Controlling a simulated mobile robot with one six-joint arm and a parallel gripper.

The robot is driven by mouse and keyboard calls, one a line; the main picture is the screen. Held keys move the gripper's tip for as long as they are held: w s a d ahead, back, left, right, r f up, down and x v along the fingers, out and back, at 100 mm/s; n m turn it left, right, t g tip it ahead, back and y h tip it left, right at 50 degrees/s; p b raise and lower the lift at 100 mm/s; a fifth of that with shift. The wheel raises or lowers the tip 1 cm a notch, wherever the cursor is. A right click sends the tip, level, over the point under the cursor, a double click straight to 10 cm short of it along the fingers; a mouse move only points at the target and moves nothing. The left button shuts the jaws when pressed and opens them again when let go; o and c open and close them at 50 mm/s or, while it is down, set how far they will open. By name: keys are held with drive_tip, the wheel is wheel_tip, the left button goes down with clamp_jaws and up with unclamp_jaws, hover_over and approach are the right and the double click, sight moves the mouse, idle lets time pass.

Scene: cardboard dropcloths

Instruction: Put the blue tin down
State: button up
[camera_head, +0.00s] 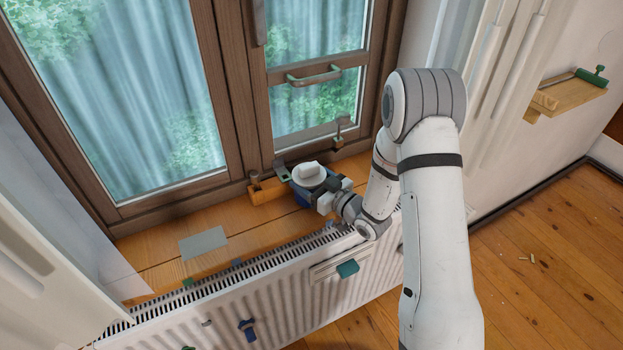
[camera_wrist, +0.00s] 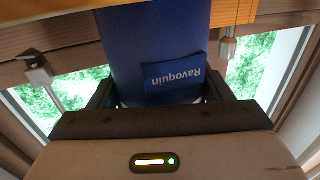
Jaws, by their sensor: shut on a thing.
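The blue tin (camera_head: 302,195) is at the window, over the right part of the wooden sill (camera_head: 150,252). A white piece (camera_head: 309,172) sits on its top. My gripper (camera_head: 328,193) reaches it from the right and is shut around its side. In the wrist view the tin (camera_wrist: 150,45) fills the space between my gripper's fingers (camera_wrist: 157,92), and its label reads "Ravoquin" upside down. The tin's base is hidden in the head view, so I cannot tell whether it touches the sill.
A wooden block (camera_head: 268,190) lies close left of the tin, by the window frame. A flat grey sheet (camera_head: 203,243) lies on the sill further left, with bare wood around it. The white radiator (camera_head: 290,293) runs along the sill's front, with a teal item (camera_head: 347,268) on it.

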drive_tip(key=o, duration=1.1)
drive_tip(key=shift+o, duration=0.2)
